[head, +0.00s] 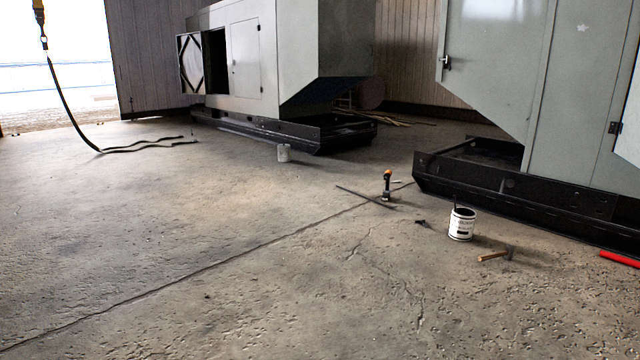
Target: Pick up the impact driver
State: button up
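The impact driver (387,185) looks to be the small black tool with an orange top. It stands upright on the concrete floor, right of the picture's middle, left of the nearer grey enclosure's black base. It is small in view, so its details are hard to tell. My gripper is not in view.
A thin dark bar (364,197) lies beside the driver. A white paint can (462,224), a hammer (496,254) and a red cylinder (619,259) are to the right. Grey enclosures (575,90) on black skids (540,198) stand behind.

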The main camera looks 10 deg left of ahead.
aim_at(388, 173)
jog(key=u, duration=0.3)
jog(key=i, duration=2.4)
jog(key=u, duration=0.15)
jog(key=i, duration=2.5)
jog(key=z, duration=0.3)
jog(key=i, duration=2.5)
jog(key=z, duration=0.15)
